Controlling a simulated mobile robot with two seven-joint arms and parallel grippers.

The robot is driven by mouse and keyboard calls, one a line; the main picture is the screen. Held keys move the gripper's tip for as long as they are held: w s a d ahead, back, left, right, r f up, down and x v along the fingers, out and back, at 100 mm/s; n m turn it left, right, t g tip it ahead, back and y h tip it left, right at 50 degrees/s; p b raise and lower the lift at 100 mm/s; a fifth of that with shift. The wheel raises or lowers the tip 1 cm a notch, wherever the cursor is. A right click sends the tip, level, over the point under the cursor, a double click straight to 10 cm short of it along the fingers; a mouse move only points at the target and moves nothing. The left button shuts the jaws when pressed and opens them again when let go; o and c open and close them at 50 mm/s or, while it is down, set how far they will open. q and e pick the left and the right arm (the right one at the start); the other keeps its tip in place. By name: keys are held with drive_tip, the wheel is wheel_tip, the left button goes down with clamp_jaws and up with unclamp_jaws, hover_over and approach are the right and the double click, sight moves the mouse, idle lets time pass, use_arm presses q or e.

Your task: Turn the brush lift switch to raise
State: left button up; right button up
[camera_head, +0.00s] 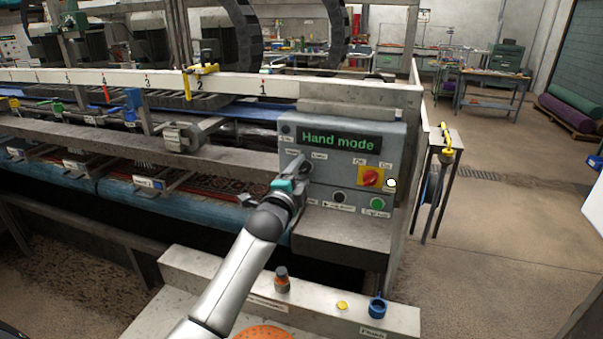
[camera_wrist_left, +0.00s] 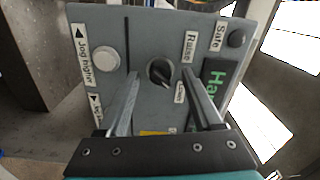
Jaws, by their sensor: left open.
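The grey control panel (camera_head: 341,135) has a green "Hand mode" display (camera_head: 338,141). In the left wrist view, the brush lift switch (camera_wrist_left: 160,72) is a round black knob between labels reading "Raise" (camera_wrist_left: 190,47) and "Lower" (camera_wrist_left: 179,92). Its narrow grip is slanted, with one end toward the "Lower" side. My left gripper (camera_head: 297,166) is at the panel's left part and hides the knob in the head view. In the left wrist view its fingers (camera_wrist_left: 160,76) are apart, one on each side of the knob; I cannot tell whether they touch it. My right gripper is out of view.
A red-and-yellow rotary switch (camera_head: 370,178) and a green button (camera_head: 377,199) are right of my gripper. A white button (camera_wrist_left: 105,61) labelled "Jog higher" sits near one finger. A grey ledge (camera_head: 340,229) juts out below the panel.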

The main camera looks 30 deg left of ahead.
use_arm(q)
drive_tip(key=shift+w, duration=0.3)
clamp_jaws()
idle(0.5)
